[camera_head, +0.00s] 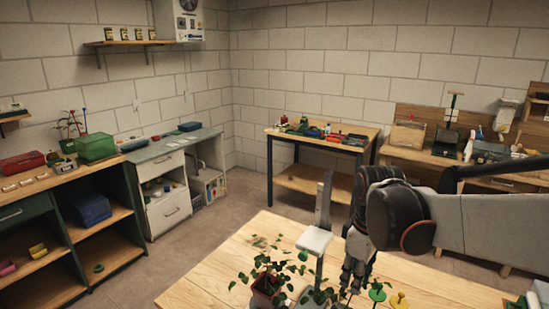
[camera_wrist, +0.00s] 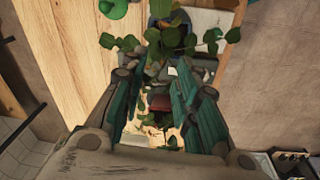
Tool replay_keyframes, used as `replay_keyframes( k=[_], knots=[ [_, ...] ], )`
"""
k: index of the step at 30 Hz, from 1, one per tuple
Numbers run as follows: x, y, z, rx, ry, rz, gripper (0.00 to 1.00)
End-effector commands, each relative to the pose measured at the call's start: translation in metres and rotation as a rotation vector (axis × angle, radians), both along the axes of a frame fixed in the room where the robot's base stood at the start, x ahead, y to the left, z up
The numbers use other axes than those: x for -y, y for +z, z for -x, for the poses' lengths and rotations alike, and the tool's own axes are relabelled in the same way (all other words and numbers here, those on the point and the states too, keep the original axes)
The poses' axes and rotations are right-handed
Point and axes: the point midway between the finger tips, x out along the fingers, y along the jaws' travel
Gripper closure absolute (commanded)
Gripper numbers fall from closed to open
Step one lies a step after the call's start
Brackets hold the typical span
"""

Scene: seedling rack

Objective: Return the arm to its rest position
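My gripper (camera_head: 352,285) points down over the wooden table at the lower right of the head view, beside a grey upright stand (camera_head: 315,240) and leafy seedlings. In the wrist view my gripper (camera_wrist: 166,72) has its two teal fingers spread, with a gap between them. Nothing is seen clamped in the gap. Green leaves (camera_wrist: 120,42) lie beyond the fingertips, and whether any touch them I cannot tell. A potted seedling (camera_head: 264,290) with a reddish pot stands left of the stand. My arm reaches in from the right edge.
The wooden table (camera_head: 210,283) is bare on its left part. Small green and yellow objects (camera_head: 398,300) stand right of my gripper. A workbench (camera_head: 320,145) stands at the back wall, and a dark shelf unit (camera_head: 95,235) at the left. Floor between them is open.

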Motion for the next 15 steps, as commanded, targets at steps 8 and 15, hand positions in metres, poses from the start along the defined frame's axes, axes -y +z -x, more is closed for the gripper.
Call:
replay_keyframes(
  k=[8, 15],
  knots=[
    [0.000, 0.025, 0.045, 0.159, -0.246, -0.045, 0.72],
    [0.000, 0.035, 0.081, 0.293, -0.454, -0.116, 0.72]
  ],
)
